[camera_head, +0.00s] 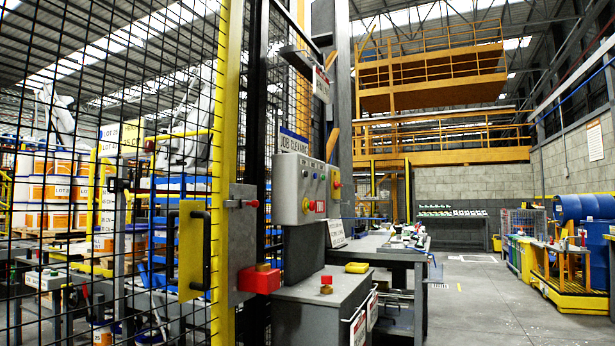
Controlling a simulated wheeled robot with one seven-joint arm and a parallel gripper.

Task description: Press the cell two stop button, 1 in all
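A grey control box (300,187) with small coloured buttons stands beside the mesh fence, in the middle left of the head view. A red knob (306,206) sits low on its face, and a red button on a yellow base (336,183) is at its right. A red button (326,281) stands on the grey cabinet top below. I cannot read which of these is the cell two stop button. My gripper is not in view.
A black mesh fence (110,215) with a yellow post and a yellow-plated gate handle (193,250) fills the left. A grey workbench (385,247) holds small items behind the grey cabinet (318,312). Open floor (480,305) lies at the right, before a yellow-framed cart (570,280).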

